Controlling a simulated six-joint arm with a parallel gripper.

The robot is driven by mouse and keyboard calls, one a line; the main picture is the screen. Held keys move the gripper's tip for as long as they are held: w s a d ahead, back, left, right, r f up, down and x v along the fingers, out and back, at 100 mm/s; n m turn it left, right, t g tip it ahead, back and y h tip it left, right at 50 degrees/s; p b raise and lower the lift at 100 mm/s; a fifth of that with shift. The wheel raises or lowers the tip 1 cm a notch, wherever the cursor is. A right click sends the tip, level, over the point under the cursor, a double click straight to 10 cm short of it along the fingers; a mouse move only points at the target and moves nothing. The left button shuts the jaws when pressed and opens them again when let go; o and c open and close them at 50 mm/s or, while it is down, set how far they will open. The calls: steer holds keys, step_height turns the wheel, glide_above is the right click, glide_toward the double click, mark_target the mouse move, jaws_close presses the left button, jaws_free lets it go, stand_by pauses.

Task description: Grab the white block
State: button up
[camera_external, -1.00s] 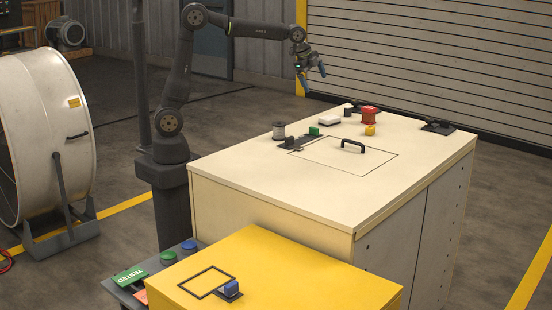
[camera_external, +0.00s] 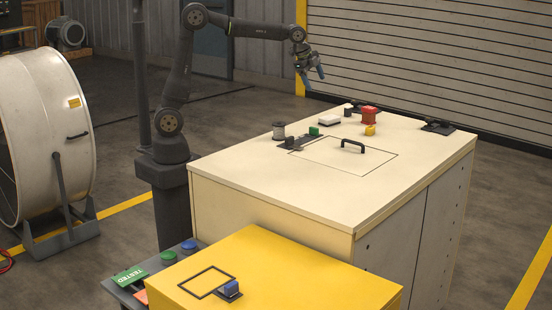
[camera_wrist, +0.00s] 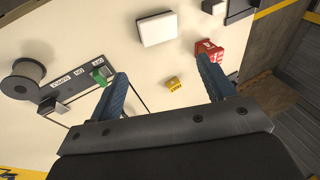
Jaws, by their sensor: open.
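The white block (camera_external: 329,119) lies flat on the cream tabletop toward its far side. In the wrist view the white block (camera_wrist: 157,28) sits at the top middle, beyond my fingertips. My gripper (camera_external: 315,83) hangs above the far left part of the table, fingers pointing down. In the wrist view my gripper (camera_wrist: 162,70) has its two blue fingers spread wide with nothing between them touching. The white block is apart from both fingers.
Near the white block are a red block (camera_external: 368,115), a yellow block (camera_external: 370,130), a green block (camera_external: 314,131) and a grey spool (camera_external: 279,131). A black handle (camera_external: 352,146) rises from the tabletop. A yellow cabinet (camera_external: 330,285) stands in front.

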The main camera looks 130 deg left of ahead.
steer(key=n+g+h, duration=0.2)
steer(key=n+h, duration=0.2)
steer(key=n, duration=1.3)
glide_above(330, 117)
steer(key=f, duration=1.1)
steer(key=shift+w+d+f, duration=0.1)
steer(key=shift+w+f, duration=0.05)
steer(key=shift+w, duration=0.2)
steer(key=shift+s+f, duration=0.2)
steer(key=shift+f, duration=1.2)
steer(key=shift+s+f, duration=0.15)
steer(key=shift+f, duration=1.2)
steer(key=shift+c, duration=0.2)
steer(key=c, duration=1)
